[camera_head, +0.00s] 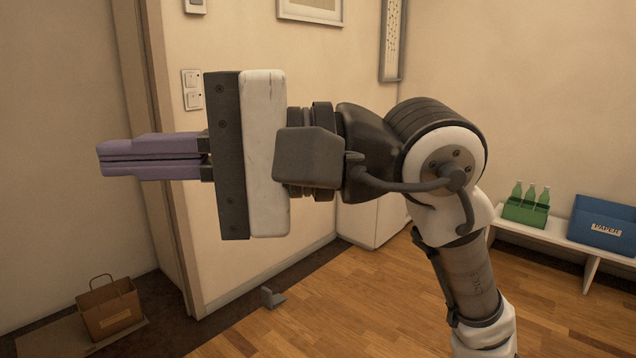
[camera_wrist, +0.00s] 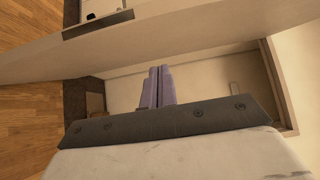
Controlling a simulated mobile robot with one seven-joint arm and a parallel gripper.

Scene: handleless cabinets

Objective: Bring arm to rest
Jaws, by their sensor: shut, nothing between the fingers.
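My gripper (camera_head: 105,158) is raised in the head view and points left. Its two purple fingers lie against each other with nothing between them. My arm (camera_head: 450,200) reaches up from the lower right and bends at a joint toward the left. In the wrist view the purple fingertips (camera_wrist: 160,70) are side by side and shut, in front of a pale surface. I see no object in the grip.
A paper bag (camera_head: 111,307) stands on the floor at lower left. A wall with light switches (camera_head: 192,90) is behind my gripper. A white bench (camera_head: 540,236) at right holds a green bottle carrier (camera_head: 526,212) and a blue paper box (camera_head: 603,224). Wooden floor (camera_head: 350,300) is open in the middle.

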